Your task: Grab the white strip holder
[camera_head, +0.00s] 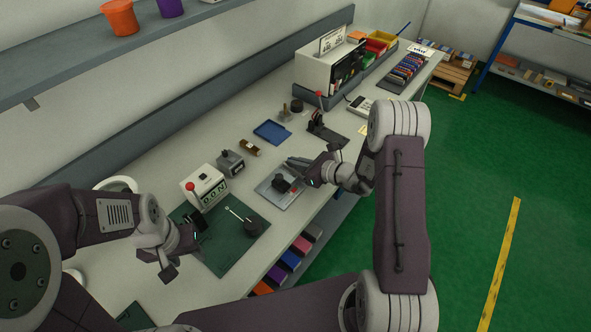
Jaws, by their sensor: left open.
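A small dark grey device (231,163), a brown roll (250,147) and a blue tray (272,132) lie farther back. A black lever stand (322,128) stands beyond my right gripper. A white ring (116,183) is partly behind my left arm. Coloured boxes (277,273) sit under the bench edge.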

